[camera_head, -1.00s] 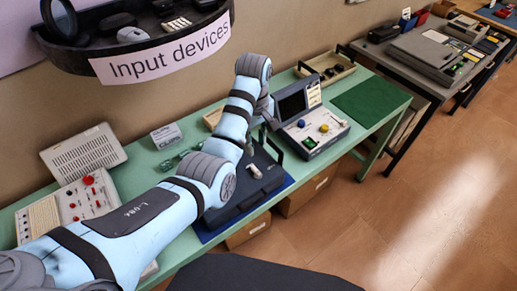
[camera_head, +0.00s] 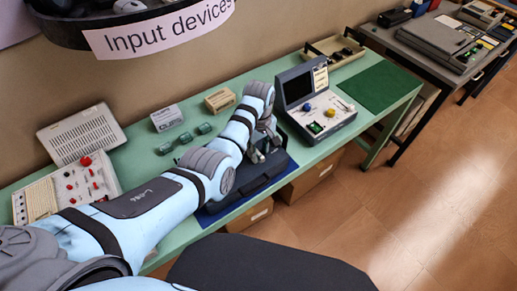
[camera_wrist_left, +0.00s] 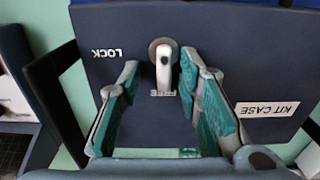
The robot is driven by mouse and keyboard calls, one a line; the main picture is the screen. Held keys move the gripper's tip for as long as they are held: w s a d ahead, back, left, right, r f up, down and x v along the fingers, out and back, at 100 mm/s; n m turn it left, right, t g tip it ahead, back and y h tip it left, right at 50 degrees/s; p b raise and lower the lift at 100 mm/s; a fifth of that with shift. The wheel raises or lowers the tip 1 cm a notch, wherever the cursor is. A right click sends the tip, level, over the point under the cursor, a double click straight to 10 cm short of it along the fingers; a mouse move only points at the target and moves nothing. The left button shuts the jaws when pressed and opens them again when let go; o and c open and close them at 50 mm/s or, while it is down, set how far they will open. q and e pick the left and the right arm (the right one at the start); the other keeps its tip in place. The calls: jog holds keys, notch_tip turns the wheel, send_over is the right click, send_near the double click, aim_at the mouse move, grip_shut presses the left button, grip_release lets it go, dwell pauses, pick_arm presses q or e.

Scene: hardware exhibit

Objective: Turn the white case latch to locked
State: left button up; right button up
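The dark blue kit case (camera_head: 236,194) lies on a blue mat on the green table, partly hidden by my left arm. In the left wrist view, its panel (camera_wrist_left: 225,75) carries the words LOCK and FREE, upside down. The white latch (camera_wrist_left: 163,66) has a round pivot, and its lever points down in the picture at FREE. My left gripper (camera_head: 262,156) is low over the case. In the left wrist view, the gripper (camera_wrist_left: 160,82) is open, with teal-padded fingers on either side of the lever and visible gaps. My right gripper is not in view.
A grey console (camera_head: 319,104) with a screen and knobs stands right of the case. A red-button panel (camera_head: 75,190), small boxes (camera_head: 166,118) and teal parts (camera_head: 186,138) are to the left. The green mat (camera_head: 378,88) at right is bare.

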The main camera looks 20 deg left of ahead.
pick_arm(q)
jog(key=shift+s+r, duration=0.25)
jog(key=shift+s, duration=0.15)
jog(key=c, duration=0.5)
grip_shut()
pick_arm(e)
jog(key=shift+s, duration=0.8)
